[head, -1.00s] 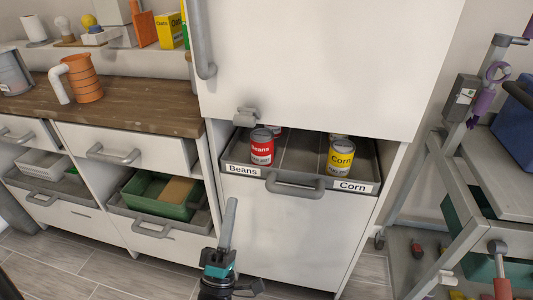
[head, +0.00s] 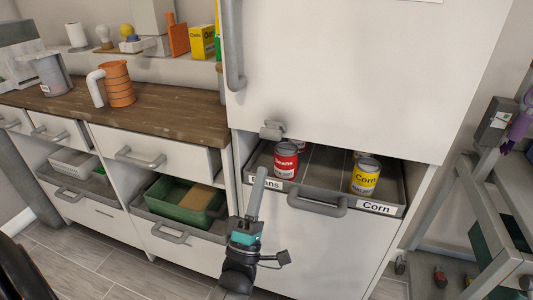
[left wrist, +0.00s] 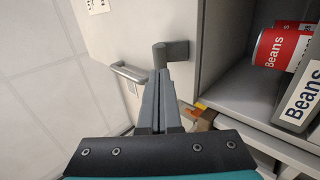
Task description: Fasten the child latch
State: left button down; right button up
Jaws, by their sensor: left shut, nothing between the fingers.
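The child latch (head: 272,130) is a small grey block at the lower left corner of the white upper door (head: 340,70), above the open drawer. It also shows in the left wrist view (left wrist: 170,52), just beyond my fingertips, its lower end overlapped by them in the picture. My left gripper (head: 261,172) is shut and empty. Its fingers point up, below the latch and in front of the drawer's left side. In the left wrist view the fingers (left wrist: 160,78) lie together; I cannot tell whether they touch the latch. My right gripper is not in view.
The open drawer (head: 235,184) holds red Beans cans (head: 286,160) and yellow Corn cans (head: 365,176); its grey handle (head: 318,207) sticks out to the right of my gripper. A wooden counter (head: 160,118) stands left and a cart (head: 455,210) right.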

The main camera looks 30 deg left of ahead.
aim_at(274, 133)
pick_arm(q)
jog(key=shift+y, duration=0.3)
jog(key=x, duration=0.5)
jog(key=shift+w+r, duration=0.15)
jog(key=shift+w, duration=0.1)
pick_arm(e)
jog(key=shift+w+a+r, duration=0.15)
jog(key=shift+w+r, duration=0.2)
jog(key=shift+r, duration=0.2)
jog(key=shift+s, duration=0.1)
